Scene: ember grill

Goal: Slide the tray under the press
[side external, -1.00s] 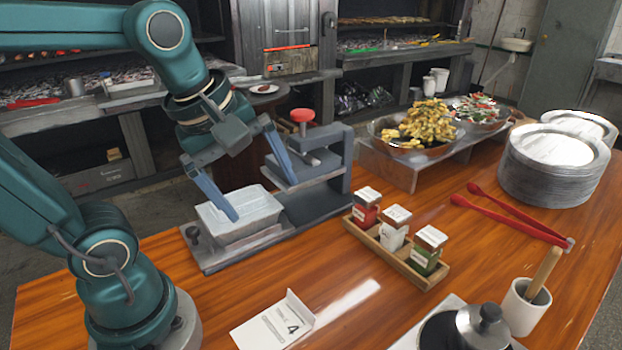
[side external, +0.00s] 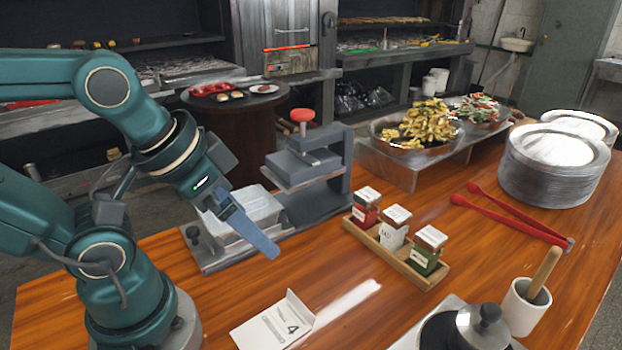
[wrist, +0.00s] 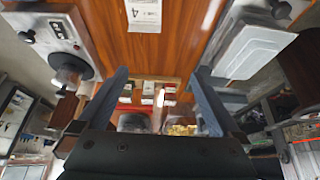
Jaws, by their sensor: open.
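The pale, translucent rectangular tray (side external: 264,207) sits on the left part of the press's grey base, left of the pressing head; it also shows at the upper right of the wrist view (wrist: 250,50). The grey press (side external: 335,170) has a red knob (side external: 302,115) on top, and its head is raised above the base. My gripper (side external: 258,236) is tilted in front of the tray and hides part of it in the side view; one finger shows clearly there. In the wrist view my gripper (wrist: 160,72) is open, with nothing between its fingers, and the tray lies outside the right finger.
A wooden caddy (side external: 400,255) with spice jars stands right of the press. A number card (side external: 273,322) lies at the front. A dark pot lid (side external: 470,330), red tongs (side external: 510,218) and stacked plates (side external: 550,170) are further right.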

